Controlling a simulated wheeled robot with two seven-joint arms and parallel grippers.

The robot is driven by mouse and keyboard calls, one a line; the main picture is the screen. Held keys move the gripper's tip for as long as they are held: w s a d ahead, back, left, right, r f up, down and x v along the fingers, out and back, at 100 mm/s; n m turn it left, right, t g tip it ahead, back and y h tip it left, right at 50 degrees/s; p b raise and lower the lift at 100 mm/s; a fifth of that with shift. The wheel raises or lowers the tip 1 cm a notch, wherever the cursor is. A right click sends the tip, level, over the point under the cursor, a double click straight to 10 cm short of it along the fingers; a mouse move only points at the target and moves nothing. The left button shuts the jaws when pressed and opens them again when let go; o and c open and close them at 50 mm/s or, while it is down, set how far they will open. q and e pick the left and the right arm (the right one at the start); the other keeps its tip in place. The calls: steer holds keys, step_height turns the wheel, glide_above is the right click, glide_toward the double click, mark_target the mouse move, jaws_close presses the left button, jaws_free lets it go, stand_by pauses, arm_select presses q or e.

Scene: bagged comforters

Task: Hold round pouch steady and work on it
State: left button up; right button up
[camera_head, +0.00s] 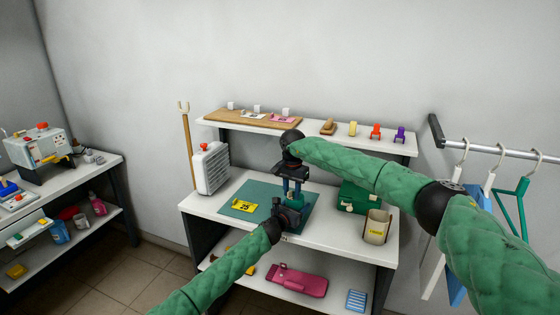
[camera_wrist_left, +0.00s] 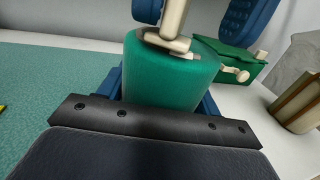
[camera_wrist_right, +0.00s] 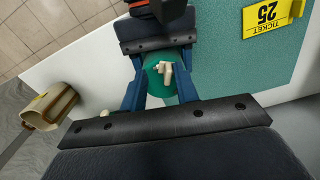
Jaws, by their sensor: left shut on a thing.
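The round pouch is a green cylinder (camera_wrist_left: 170,80) standing at the teal mat's (camera_head: 240,192) right part; it also shows from above in the right wrist view (camera_wrist_right: 154,82). A beige pull (camera_wrist_left: 167,42) sits on its top. My left gripper (camera_head: 286,211) is shut on the pouch's lower sides, its blue fingers against both sides. My right gripper (camera_head: 292,187) points down from above. In the head view the grippers hide most of the pouch.
A yellow ticket card (camera_head: 243,206) lies on the mat. A green box (camera_head: 348,194) and a beige holder (camera_head: 377,229) stand to the right. A white heater-like unit (camera_head: 212,170) stands at the left. A raised shelf (camera_head: 340,143) with small items runs behind.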

mark_target(293, 200)
steer(key=shift+s+d+n, duration=0.1)
steer(key=shift+d+n, duration=0.15)
steer(key=shift+n, duration=0.65)
step_height(293, 200, up, 12)
steer(key=shift+s+a+r+m+t+y, duration=0.15)
steer(key=shift+a+m+y, duration=0.5)
steer(key=shift+m, duration=1.6)
steer(key=shift+w+a+m+t+y, duration=0.1)
steer(key=shift+a+m+y, duration=0.2)
steer(key=shift+a+m, duration=1.3)
steer(key=shift+s+a+r+m+t+y, duration=0.15)
steer(key=shift+m+y, duration=0.3)
steer(key=shift+m, duration=2.4)
steer(key=shift+f, duration=0.1)
